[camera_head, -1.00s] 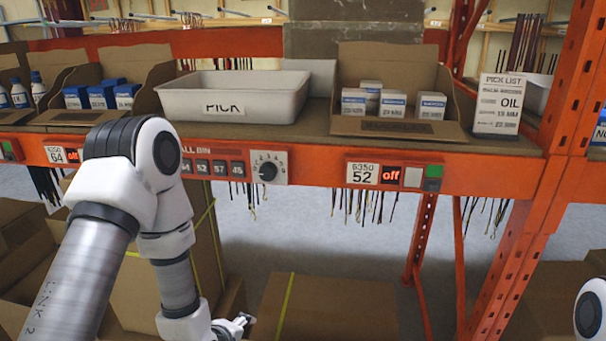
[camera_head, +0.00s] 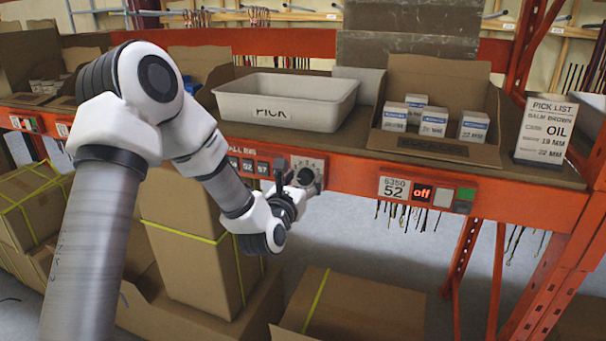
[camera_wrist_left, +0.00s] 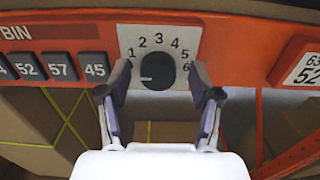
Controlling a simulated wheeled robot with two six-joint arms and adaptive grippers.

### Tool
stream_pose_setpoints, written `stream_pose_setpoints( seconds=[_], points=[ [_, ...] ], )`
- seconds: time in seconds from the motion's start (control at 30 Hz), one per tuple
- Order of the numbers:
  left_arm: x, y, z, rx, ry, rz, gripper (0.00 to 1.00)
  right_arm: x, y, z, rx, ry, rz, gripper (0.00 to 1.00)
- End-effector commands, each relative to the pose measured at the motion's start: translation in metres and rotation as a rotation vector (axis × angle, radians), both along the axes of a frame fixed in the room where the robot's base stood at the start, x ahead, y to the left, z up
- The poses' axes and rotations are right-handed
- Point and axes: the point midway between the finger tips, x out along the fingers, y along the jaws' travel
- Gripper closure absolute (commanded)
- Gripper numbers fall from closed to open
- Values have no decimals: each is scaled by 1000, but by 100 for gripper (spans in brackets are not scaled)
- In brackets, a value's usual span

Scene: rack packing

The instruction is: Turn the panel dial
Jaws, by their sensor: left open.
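The panel dial is a round black knob (camera_wrist_left: 157,71) on a light plate (camera_wrist_left: 157,32) printed with the numbers 1 to 6. Its white mark points to the left, a little below the 1. The dial also shows in the head view (camera_head: 306,177) on the orange shelf beam. My left gripper (camera_wrist_left: 159,76) is open, with one finger on each side of the knob. Gaps show between the fingers and the knob in the wrist view. In the head view my left gripper (camera_head: 292,192) is at the dial plate and partly covers it. My right gripper is out of view.
Dark number tiles (camera_wrist_left: 62,66) are left of the dial, and a 52 label with a lit "off" display (camera_head: 422,194) is to its right. Above stand a white PICK bin (camera_head: 285,105), an open carton of small boxes (camera_head: 435,143) and a pick list (camera_head: 545,130). Cardboard boxes (camera_head: 195,205) stand below.

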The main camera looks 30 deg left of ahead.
Motion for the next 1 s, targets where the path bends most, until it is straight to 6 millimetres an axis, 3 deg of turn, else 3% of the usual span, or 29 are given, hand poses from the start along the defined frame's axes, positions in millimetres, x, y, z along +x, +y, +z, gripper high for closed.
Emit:
stream_pose_setpoints(
  seconds=[0.2, 0.37, 0.4, 0.77, 1.0],
  points=[
    [1, 0, -1, 1, 1, -1, 36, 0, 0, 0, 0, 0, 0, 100],
    [1, 0, -1, 1, 1, -1, 93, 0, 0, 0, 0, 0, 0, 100],
    [1, 0, -1, 1, 1, -1, 95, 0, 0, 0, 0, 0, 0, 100],
    [1, 0, -2, 28, 5, -1, 95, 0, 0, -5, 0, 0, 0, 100],
    [1, -1, -3, 132, 28, -1, 95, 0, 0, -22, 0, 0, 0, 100]
  ],
)
